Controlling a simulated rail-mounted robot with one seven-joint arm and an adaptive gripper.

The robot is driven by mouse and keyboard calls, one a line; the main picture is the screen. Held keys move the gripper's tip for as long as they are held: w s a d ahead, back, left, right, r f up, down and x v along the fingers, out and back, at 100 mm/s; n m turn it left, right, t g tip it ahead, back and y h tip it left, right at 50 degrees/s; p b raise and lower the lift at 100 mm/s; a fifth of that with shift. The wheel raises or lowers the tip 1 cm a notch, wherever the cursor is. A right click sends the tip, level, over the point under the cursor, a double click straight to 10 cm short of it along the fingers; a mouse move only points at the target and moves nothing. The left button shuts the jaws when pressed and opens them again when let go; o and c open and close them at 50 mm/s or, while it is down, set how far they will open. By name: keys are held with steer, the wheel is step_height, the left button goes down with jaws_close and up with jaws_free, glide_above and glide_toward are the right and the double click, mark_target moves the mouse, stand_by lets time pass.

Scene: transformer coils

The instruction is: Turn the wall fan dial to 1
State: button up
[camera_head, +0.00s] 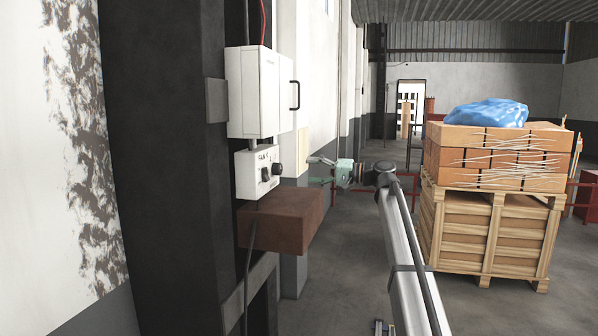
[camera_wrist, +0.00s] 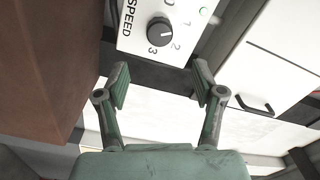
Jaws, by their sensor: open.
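The fan control box (camera_head: 246,186) is white and mounted on a dark column; in the head view it carries two black knobs. The wrist view shows one black round dial (camera_wrist: 160,31) close up on the white panel (camera_wrist: 130,42), with "SPEED" beside it and the marks 1, 2 and 3 around it. I cannot tell surely which mark its pointer faces. My gripper (camera_head: 316,170) is open and empty, to the right of the box and apart from it. In the wrist view its two fingers (camera_wrist: 162,84) stand apart, below the dial, not touching it.
A white cabinet (camera_head: 250,93) with a black handle is above the control box. A brown block (camera_head: 285,222) juts out just below it. A pallet crate stack (camera_head: 495,225) with bricks and a blue cover stands at the right. The floor between is mostly clear.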

steer(key=shift+v, duration=1.2)
steer(key=s+d+f+m+h, duration=0.1)
steer(key=s+f+h, duration=0.15)
steer(key=f, duration=0.95)
steer(key=s+d+f+m+t+h, duration=0.1)
steer(key=d+f+h, duration=0.15)
steer(key=f, duration=0.95)
steer(key=s+d+f+m+h, duration=0.1)
steer(key=s+f+h, duration=0.15)
steer(key=f, duration=0.95)
steer(key=s+d+f+g+h, duration=0.15)
steer(key=s+f, duration=0.45)
steer(key=f, duration=0.7)
steer(key=s+d+f+g+h, duration=0.1)
steer(key=s+d+f+h, duration=0.15)
steer(key=s+f, duration=0.7)
steer(key=s+d+f+g+h, duration=0.2)
steer(key=s+f, duration=0.9)
steer(key=f, duration=0.1)
steer(key=s+d+f+g+h, duration=0.2)
steer(key=s+d+f, duration=0.1)
steer(key=s+f, duration=0.85)
steer(key=s+d+f+g+h, duration=0.1)
steer(key=s+f, duration=0.3)
steer(key=s, duration=1.1)
steer(key=s+d+f+n+g+h, duration=0.1)
steer(key=s+f+g, duration=0.3)
steer(key=s, duration=1.1)
steer(key=shift+s, duration=0.3)
